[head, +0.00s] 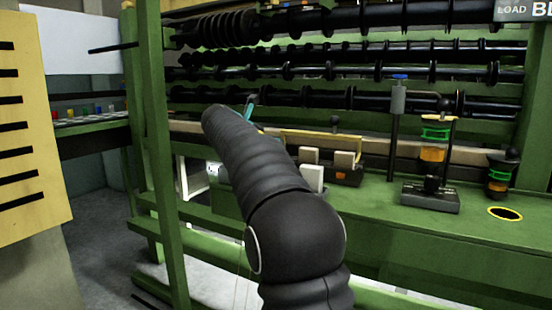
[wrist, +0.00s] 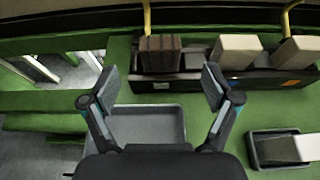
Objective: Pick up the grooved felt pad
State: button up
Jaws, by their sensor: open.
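The grooved felt pad is most likely the dark brown block with grooves (wrist: 160,54), at the left end of a dark caddy (wrist: 200,87) in the wrist view. My gripper (wrist: 160,82) is open and empty, its two fingers spread to either side of the brown block in the picture, with the block beyond the fingertips. Two plain beige blocks (wrist: 237,50) stand to the right in the same caddy. In the head view, my arm hides the brown block, and only a teal part of my gripper (head: 248,112) shows.
A yellow handle (head: 308,133) rises over the caddy. In the wrist view, an empty grey tray (wrist: 172,122) lies in front of it, and a small dark tray (wrist: 261,162) holds a white block (wrist: 307,146). A stand (head: 430,197) is on the green bench's right.

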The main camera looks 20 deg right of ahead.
jog(key=shift+f+b+x, duration=0.2)
jog(key=shift+b+x, duration=0.25)
jog(key=shift+x, duration=3.35)
jog(key=shift+a, duration=0.15)
jog(key=c, duration=1.2)
